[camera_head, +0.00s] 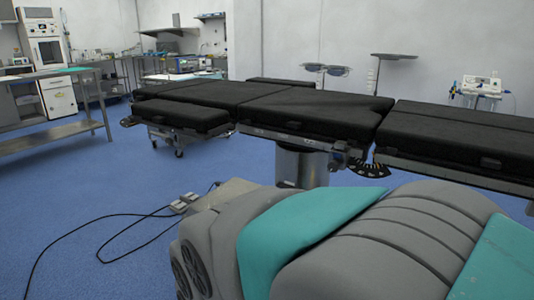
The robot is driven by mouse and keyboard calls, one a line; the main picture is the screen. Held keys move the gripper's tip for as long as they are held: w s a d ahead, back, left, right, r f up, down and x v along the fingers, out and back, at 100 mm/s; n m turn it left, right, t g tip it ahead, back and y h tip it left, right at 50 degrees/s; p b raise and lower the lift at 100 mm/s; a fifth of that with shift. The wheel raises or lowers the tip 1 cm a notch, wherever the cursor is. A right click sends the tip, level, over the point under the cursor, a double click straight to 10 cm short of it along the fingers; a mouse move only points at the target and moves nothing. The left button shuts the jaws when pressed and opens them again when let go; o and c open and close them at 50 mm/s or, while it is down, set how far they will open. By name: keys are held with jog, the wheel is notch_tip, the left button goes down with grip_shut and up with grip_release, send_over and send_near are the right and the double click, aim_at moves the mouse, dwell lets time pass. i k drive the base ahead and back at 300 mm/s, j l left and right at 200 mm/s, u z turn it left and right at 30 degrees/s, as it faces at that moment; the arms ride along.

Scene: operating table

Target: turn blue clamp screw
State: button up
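The operating table (300,132) stands across the middle of the view, with black padded sections on a metal column (301,167). Small metal and dark fittings (345,154) sit along its near side rail below the pads. A black toothed arc-shaped part (370,169) hangs under the joint between two pads. I cannot make out a blue clamp screw; it is hidden, too small to tell or outside the view. My gripper does not show.
Foot pedals (184,203) and black cables (110,215) lie on the blue floor left of the column. A metal side table (50,138) stands at left. A tray stand (393,57) and a white device (482,91) stand behind the table. The left floor is mostly free.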

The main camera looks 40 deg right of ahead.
aim_at(333, 166)
jog(key=z, duration=1.65)
